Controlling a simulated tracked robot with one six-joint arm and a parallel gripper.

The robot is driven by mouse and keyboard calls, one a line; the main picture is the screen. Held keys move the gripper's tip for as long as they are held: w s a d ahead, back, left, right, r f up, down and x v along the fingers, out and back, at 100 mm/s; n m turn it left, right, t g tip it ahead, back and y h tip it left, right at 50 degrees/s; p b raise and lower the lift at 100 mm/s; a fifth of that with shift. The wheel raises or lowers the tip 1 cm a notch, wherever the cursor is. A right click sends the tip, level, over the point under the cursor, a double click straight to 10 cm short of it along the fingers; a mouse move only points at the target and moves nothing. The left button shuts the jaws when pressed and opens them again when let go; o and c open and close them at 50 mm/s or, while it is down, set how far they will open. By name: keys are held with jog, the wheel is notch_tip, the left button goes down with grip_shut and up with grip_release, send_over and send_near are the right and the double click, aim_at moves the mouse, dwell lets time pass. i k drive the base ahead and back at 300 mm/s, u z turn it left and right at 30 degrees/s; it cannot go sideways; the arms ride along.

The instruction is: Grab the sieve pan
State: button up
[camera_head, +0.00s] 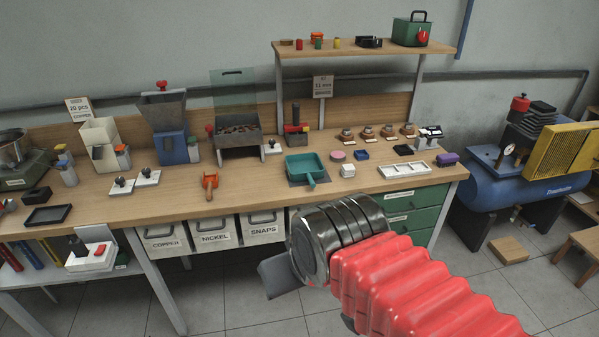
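The sieve pan appears to be the teal square pan (302,163) with a short handle that points toward the front edge of the bench. It lies on a dark mat near the middle of the wooden workbench (255,190). My gripper (279,277) is in front of the bench, below and nearer than the pan, and apart from it. One flat grey finger part shows beside my dark metal wrist. The rest of the gripper is hidden behind the wrist, so its opening cannot be seen.
A grey hopper bin (237,138) stands behind and left of the pan. An orange scoop (210,183) lies to the left. A white cube (348,171) sits close to its right, with a white tray (404,170) farther right. Labelled bins (214,233) hang below the bench edge.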

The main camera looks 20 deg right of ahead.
aim_at(303, 167)
jog(key=z, duration=0.05)
jog(key=i, duration=1)
jog(key=u, duration=0.05)
